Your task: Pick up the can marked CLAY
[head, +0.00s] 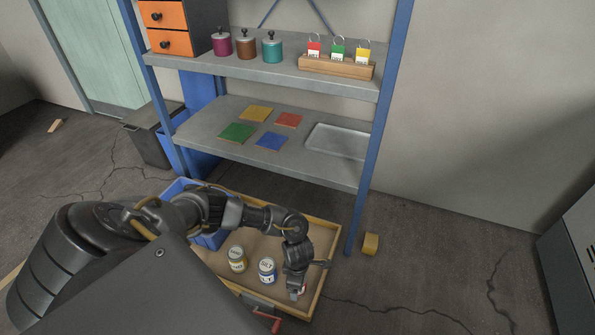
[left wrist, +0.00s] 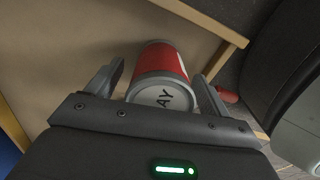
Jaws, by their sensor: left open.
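The can marked CLAY is red with a grey lid; in the left wrist view the can (left wrist: 163,72) shows the letters "AY" on its lid. My left gripper (left wrist: 160,82) is open, with one finger on each side of the can and no clear grip on it. In the head view my left gripper (head: 297,288) points down at the right part of a wood-rimmed tray (head: 328,240) and mostly hides the red can. A blue-banded can (head: 267,271) marked SILT and a yellow-banded can (head: 237,259) stand to its left. My right gripper is not in view.
A blue bin (head: 212,240) sits at the tray's left, partly behind my arm. A red handle (head: 267,320) is at the tray's near side. A shelf unit (head: 230,75) with jars, tags and coloured tiles stands behind. A yellow block (head: 370,244) lies on the floor.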

